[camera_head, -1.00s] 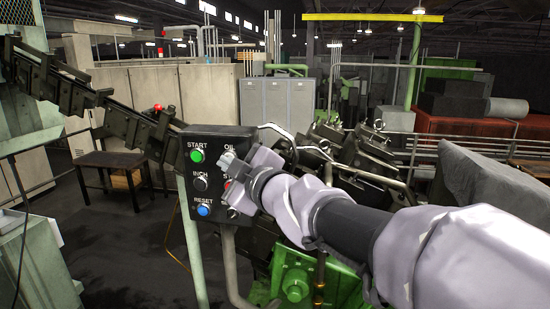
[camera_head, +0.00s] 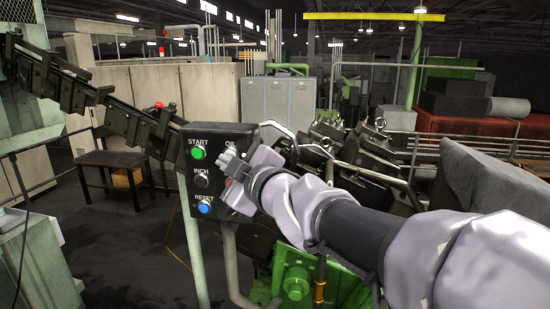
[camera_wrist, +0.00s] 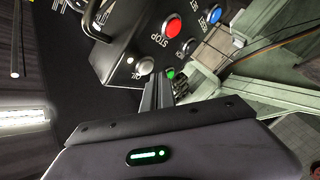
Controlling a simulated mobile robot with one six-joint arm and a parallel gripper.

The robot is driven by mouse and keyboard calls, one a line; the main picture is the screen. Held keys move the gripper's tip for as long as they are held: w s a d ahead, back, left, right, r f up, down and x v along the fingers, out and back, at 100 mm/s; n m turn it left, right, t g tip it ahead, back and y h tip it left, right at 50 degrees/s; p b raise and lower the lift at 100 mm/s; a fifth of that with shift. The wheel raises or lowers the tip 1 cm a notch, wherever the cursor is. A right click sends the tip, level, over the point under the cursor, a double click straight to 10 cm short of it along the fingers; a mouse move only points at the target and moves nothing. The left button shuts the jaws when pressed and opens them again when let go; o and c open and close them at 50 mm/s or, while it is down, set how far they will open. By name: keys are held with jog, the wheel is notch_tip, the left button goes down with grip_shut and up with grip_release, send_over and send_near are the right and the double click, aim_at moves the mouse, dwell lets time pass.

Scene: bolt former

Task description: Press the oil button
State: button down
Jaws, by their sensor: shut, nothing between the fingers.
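The dark control box (camera_head: 219,213) stands on a pale green post left of centre in the head view.
The green start button (camera_head: 197,154), black inch button (camera_head: 201,181) and blue reset button (camera_head: 204,207) line the box's left side. The red stop button (camera_wrist: 171,28) is close to the oil button. Dark machinery (camera_head: 340,150) stands behind my arm.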

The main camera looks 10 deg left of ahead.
jog(key=shift+s, duration=0.1)
jog(key=shift+s+a+b, duration=0.2)
jog(key=shift+s+b, duration=0.8)
jog(key=shift+s, duration=1.5)
jog(key=s+d+f+m+h+b, duration=0.25)
jog(key=d+f+m+b, duration=0.25)
jog(key=d+f+b, duration=0.5)
jog(key=s+d+f+m+g+h+b, duration=0.1)
jog(key=d+f+m+h+b, duration=0.4)
jog(key=f, duration=0.9)
jog(key=s+d+f+m+h+b, duration=0.2)
jog(key=d+f+m+b, duration=0.2)
jog(key=d+f+b, duration=0.65)
jog(key=s+f+m+g+b, duration=0.3)
jog(key=s+f+b, duration=0.4)
jog(key=f, duration=0.7)
jog(key=s+f+m+g+b, duration=0.3)
jog(key=s+f+m+b, duration=0.2)
jog(key=s+f, duration=0.5)
notch_tip(320, 180, down, 5)
jog(key=shift+d+r+b, duration=0.1)
jog(key=shift+d+b, duration=0.2)
jog(key=shift+b, duration=0.65)
